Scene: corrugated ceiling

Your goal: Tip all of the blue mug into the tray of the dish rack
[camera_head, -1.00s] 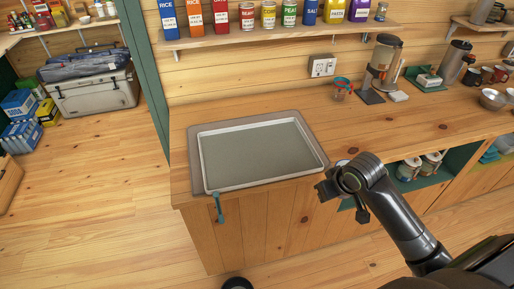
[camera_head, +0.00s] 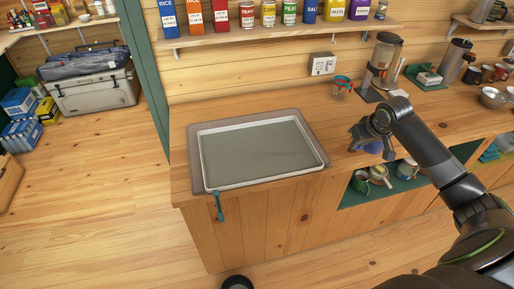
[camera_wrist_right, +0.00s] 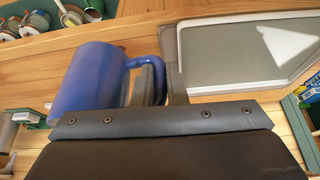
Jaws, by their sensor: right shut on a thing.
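The blue mug (camera_wrist_right: 95,75) fills the left of the right wrist view, with its handle toward the fingers. My right gripper (camera_wrist_right: 160,80) is shut on the mug's handle. In the head view my right gripper (camera_head: 365,134) is above the counter's front edge, right of the tray. Only a small part of the mug (camera_head: 373,147) shows below it there. What the mug holds is hidden. The tray of the dish rack (camera_head: 204,160) is a shallow pale-rimmed pan with a bare grey-green floor. It also shows at upper right in the wrist view (camera_wrist_right: 222,80). My left gripper is out of view.
Mugs (camera_head: 380,174) sit on the open shelf below the counter. A teal lever (camera_head: 218,207) hangs at the tray's front.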

